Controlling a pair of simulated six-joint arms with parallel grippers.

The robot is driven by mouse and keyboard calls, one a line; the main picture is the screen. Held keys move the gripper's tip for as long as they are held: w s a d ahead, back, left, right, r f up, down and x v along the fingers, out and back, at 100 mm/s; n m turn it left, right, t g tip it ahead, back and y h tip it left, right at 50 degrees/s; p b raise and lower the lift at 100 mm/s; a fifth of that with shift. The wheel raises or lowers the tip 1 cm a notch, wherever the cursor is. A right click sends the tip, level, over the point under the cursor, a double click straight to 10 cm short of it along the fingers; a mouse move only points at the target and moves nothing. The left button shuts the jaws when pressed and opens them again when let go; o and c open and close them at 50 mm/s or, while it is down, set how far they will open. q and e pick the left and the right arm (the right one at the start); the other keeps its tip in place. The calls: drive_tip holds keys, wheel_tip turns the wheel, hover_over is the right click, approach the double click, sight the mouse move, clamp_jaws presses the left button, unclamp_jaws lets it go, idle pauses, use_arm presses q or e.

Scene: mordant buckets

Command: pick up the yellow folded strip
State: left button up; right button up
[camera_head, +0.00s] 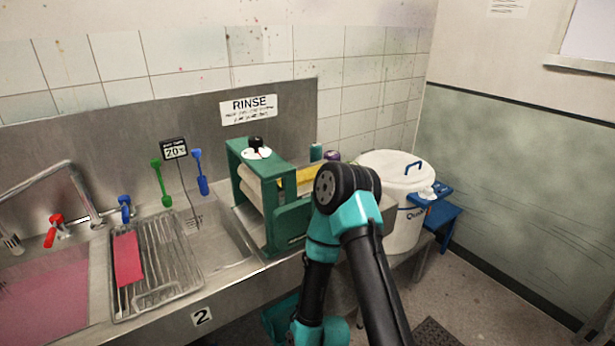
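A yellow thing, which looks like the folded strip (306,174), shows just right of the green wringer, low behind its frame. My arm hides part of it, so its full shape and what it rests on cannot be told. My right arm comes in from the bottom right and bends at a joint just in front of the yellow thing. The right gripper is hidden behind the arm. My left gripper is not in view.
The green wringer (287,222) with pale rollers stands on the sink edge. A white lidded bucket (398,172) stands right of my arm, with a blue stool (440,222) beside it. A wire rack (172,262) holds a red strip (127,259) on the left. A tap (75,180) stands far left.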

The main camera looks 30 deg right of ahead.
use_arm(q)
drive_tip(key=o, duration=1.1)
